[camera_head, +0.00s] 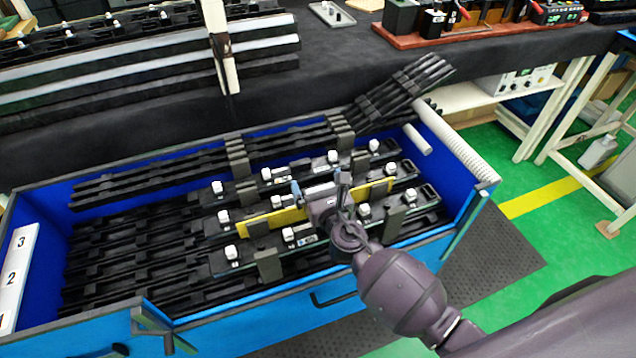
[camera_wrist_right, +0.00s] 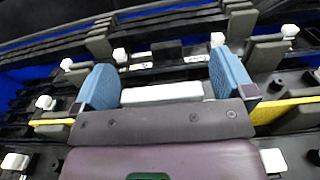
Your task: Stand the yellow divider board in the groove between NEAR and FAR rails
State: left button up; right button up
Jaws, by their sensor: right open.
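The yellow divider board (camera_head: 272,220) shows as a long, narrow strip among the black rails in the blue bin. Its middle is hidden by my right gripper. In the wrist view its ends show left (camera_wrist_right: 52,122) and right (camera_wrist_right: 285,107) of the gripper. I cannot tell how deep it sits. A black rail with white knobs (camera_head: 325,231) lies on its near side, another (camera_head: 245,212) on its far side. My right gripper (camera_head: 318,190) is open over the board's middle, its blue fingers (camera_wrist_right: 165,85) spread along the board's length. My left gripper is not in view.
Upright grey blocks (camera_head: 268,265) stand along the rails. The blue bin (camera_head: 440,243) has a raised front wall and a white ribbed roller (camera_head: 455,140) at its right end. Black strips (camera_head: 405,85) lean over the back edge. A numbered white plate (camera_head: 17,270) is at left.

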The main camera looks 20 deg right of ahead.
jog(key=shift+s, duration=0.3)
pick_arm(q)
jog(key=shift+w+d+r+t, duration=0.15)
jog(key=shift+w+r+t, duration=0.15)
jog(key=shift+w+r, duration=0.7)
pick_arm(e)
jog(key=s, duration=1)
jog(key=shift+d, duration=0.2)
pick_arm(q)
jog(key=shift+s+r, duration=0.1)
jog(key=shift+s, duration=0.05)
pick_arm(e)
jog(key=shift+s, duration=0.1)
pick_arm(q)
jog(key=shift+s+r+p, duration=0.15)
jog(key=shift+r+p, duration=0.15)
jog(key=shift+p, duration=0.2)
pick_arm(e)
jog(key=s+d+f+m+g, duration=0.3)
jog(key=s+m, duration=0.5)
jog(key=m, duration=0.9)
jog(key=s+d+f+m+g, duration=0.4)
jog(key=s+m, duration=0.5)
jog(key=m, duration=0.9)
jog(key=d+f, duration=0.2)
jog(key=d, duration=0.1)
jog(key=shift+s+h, duration=0.25)
jog(key=shift+h, duration=0.05)
